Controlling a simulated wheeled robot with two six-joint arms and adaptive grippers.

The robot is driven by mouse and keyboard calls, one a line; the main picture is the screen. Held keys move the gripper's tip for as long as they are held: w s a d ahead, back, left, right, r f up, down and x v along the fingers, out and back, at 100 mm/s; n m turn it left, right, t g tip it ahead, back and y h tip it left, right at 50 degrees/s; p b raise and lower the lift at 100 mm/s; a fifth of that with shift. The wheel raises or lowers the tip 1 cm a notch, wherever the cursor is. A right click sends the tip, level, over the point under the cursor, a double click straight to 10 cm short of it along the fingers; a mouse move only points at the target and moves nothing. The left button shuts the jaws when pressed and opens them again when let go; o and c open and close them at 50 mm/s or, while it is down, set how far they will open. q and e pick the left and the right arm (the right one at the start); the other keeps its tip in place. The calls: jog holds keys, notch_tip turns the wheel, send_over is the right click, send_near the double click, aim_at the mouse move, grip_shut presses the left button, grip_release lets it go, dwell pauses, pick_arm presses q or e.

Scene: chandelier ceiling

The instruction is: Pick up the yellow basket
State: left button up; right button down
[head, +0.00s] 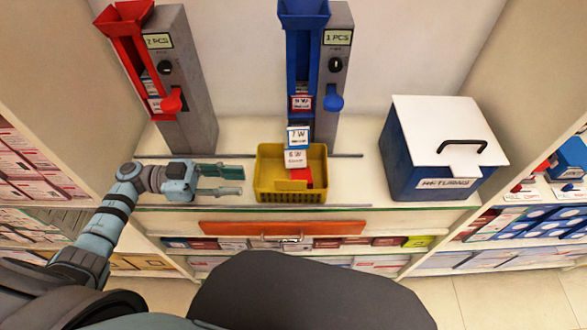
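The yellow basket (290,196) stands on the white shelf counter below the blue dispenser. It holds several small boxes, among them a red one (304,178) and white-labelled ones (296,158). The gripper is open and nothing shows between the fingers. A small gap shows between the fingertips and the basket. My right gripper is not in view.
A red dispenser (190,90) stands behind to the left, and a blue dispenser (301,60) stands directly behind the basket. A blue returns box with a white lid (430,130) is to the right. Thin rails (345,156) run along the counter. Stocked shelves lie below and at both sides.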

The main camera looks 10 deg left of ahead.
aim_at(290, 182)
pick_arm(q)
jog(key=p+x, duration=0.1)
jog(key=x, duration=1.2)
jog(key=shift+w+r, duration=0.15)
jog(key=shift+a, duration=0.1)
grip_shut()
